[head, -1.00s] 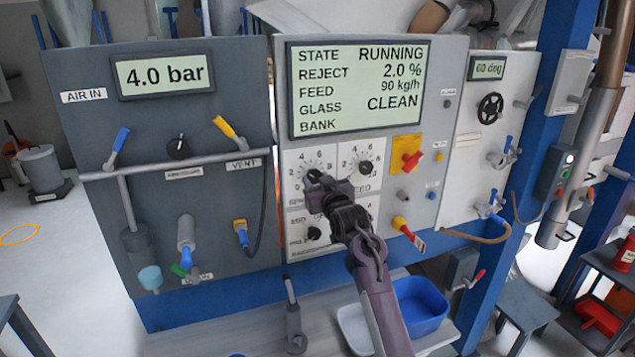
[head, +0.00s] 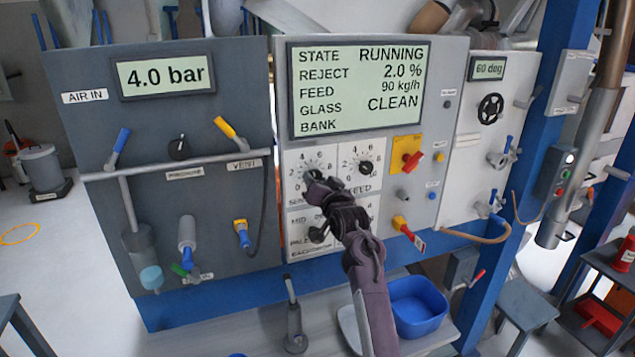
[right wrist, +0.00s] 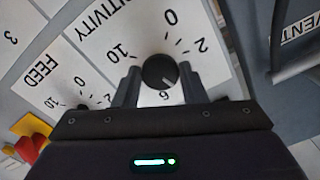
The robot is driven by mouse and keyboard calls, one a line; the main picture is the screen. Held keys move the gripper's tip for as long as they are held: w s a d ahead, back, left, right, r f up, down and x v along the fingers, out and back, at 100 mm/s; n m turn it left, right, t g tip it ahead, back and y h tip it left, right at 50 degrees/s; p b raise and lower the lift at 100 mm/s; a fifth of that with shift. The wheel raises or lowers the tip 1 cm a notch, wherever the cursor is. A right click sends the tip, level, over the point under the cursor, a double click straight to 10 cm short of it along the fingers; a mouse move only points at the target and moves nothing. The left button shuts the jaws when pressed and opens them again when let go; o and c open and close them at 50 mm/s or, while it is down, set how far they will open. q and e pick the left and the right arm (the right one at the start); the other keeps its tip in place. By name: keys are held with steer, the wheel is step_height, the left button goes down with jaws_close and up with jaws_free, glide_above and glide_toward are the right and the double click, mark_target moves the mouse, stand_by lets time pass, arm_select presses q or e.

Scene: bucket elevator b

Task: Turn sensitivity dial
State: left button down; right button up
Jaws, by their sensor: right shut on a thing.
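The sensitivity dial (right wrist: 160,72) is a round black knob on a white numbered plate. In the right wrist view it sits between the two fingers of my right gripper (right wrist: 161,82), which is shut on it. In the head view the right gripper (head: 314,186) covers most of the dial, and the plate's upper numbers (head: 312,157) show above it. The dial's white mark points toward the lower right in the right wrist view, near the 6. My left gripper is not in the head view.
The feed dial (head: 365,168) is just right of the sensitivity dial. A red switch on a yellow plate (head: 407,162) is further right. The status screen (head: 360,90) above reads RUNNING, reject 2.0 %, feed 90 kg/h, glass CLEAN. A blue bin (head: 418,308) stands below.

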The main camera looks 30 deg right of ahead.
steer(key=shift+m, duration=0.3)
steer(key=o, duration=1)
steer(key=b+v, duration=0.3)
steer(key=v, duration=0.4)
steer(key=shift+s+a, duration=0.1)
steer(key=shift+s, duration=0.3)
steer(key=shift+f, duration=0.1)
